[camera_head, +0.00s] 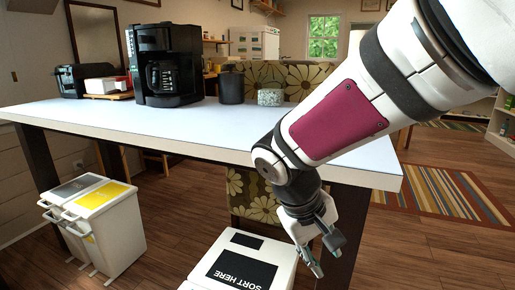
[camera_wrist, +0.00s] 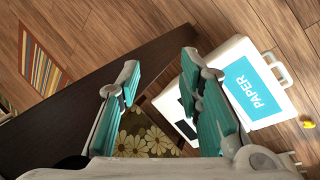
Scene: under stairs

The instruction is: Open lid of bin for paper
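The paper bin (camera_wrist: 235,55) shows in the wrist view at right, white with a blue panel reading PAPER (camera_wrist: 257,88) and a white handle (camera_wrist: 280,66) along its outer edge. A white surface with black patches lies against its left side, partly hidden by my finger. In the head view a white bin top with a black SORT HERE label (camera_head: 241,270) is at the bottom centre; no blue panel shows there. My gripper (camera_wrist: 160,68) is open and empty, its teal-padded fingers wide apart. In the head view my gripper (camera_head: 325,255) points down just right of the white bin top.
A long counter (camera_head: 215,128) with a coffee maker (camera_head: 165,65) stands behind the bins, its dark leg (camera_head: 345,225) close to my gripper. Two bins with grey and yellow lid panels (camera_head: 107,197) stand at left. Wooden floor is clear between them.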

